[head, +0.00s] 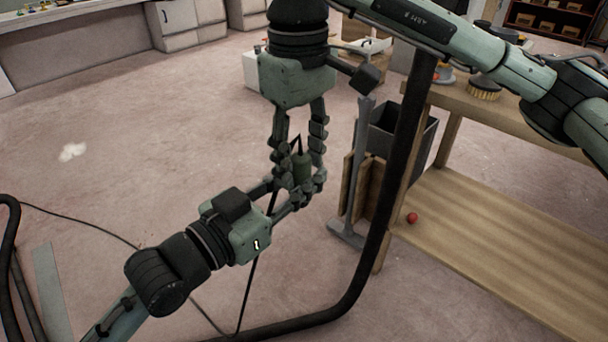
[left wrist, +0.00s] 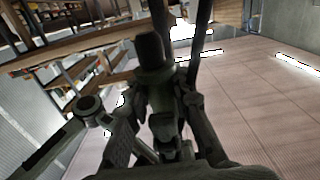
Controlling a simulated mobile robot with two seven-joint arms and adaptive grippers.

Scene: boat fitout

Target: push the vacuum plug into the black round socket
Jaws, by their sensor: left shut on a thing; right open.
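The vacuum plug (head: 303,168) is a dark green body with a thin black cord hanging below. My left gripper (head: 298,196) comes in from the lower left and is shut on it. In the left wrist view the plug (left wrist: 158,90) stands up between the fingers, its dark end away from the palm. My right gripper (head: 298,172) points down from above, open, with its fingers on either side of the plug; I cannot tell whether they touch it. I cannot make out the black round socket in either view.
A thick black hose (head: 378,225) curves down in front of a wooden workbench (head: 480,250) on the right. A red ball (head: 412,218) lies on its lower shelf. A dark bin (head: 421,145) and a grey metal stand (head: 356,180) are beside it. The floor at left is mostly clear.

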